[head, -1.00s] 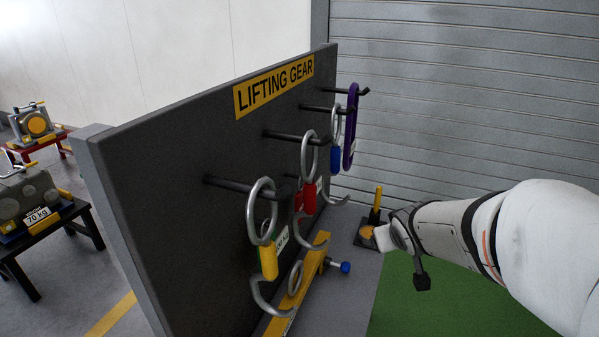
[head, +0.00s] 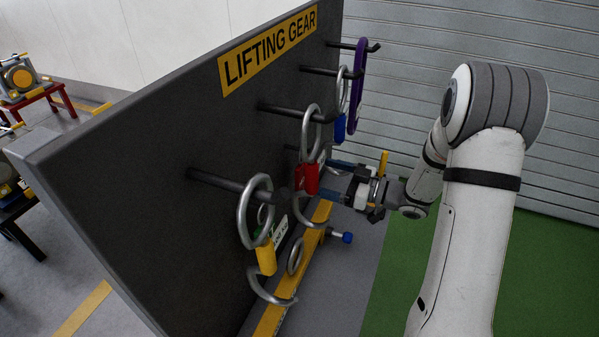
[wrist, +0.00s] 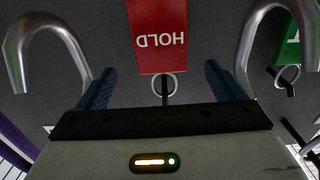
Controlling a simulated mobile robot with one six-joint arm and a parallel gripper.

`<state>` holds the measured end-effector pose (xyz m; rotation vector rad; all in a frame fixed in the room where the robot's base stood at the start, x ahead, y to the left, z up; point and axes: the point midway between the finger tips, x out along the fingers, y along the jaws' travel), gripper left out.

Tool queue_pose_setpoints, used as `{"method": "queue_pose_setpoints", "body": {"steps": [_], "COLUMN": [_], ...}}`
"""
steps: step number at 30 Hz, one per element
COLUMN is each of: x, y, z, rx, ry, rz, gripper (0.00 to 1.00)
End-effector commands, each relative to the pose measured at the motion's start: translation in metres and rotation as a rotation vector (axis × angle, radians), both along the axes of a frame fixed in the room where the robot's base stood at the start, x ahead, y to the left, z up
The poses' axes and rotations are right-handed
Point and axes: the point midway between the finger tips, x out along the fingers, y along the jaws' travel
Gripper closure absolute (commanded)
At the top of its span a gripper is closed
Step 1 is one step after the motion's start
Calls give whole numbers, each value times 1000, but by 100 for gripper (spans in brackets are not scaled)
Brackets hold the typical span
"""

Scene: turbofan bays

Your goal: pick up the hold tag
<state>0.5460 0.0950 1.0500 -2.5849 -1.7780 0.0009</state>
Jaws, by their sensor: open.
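The hold tag (wrist: 162,36) is a red plate with upside-down white HOLD lettering in the wrist view. It hangs by a metal ring (wrist: 165,85) on a dark peg. My gripper (wrist: 160,85) is open and empty. Its two blue fingers stand left and right of the tag's line, with the tag ahead between them and no contact visible. In the head view my gripper (head: 335,178) reaches in from the right, close to the dark board, behind the red hook. I cannot make out the hold tag in the head view; the hook and gripper likely cover it.
The LIFTING GEAR board (head: 150,165) carries pegs with a yellow hook (head: 265,258), a red hook (head: 306,180), a blue hook (head: 340,128) and a purple ring (head: 357,85). A green tag (wrist: 288,42) hangs nearby. A yellow beam (head: 268,320) lies below. Green floor is free at right.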

Motion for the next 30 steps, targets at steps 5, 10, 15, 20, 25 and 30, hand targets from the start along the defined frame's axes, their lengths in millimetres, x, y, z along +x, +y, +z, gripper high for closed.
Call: {"method": "queue_pose_setpoints", "body": {"steps": [5,10,15,20,25,30], "x": [7,14,22,23,23,23], "y": [24,50,69,72,72,72], "z": [3,6,4,2,2,2], "rx": [0,-1,-3,-3,-3,-3], "ry": [-1,-1,-1,-2,-2,-2], "rz": [10,16,14,13,13,13], "gripper": [11,11,11,11,16,30]}}
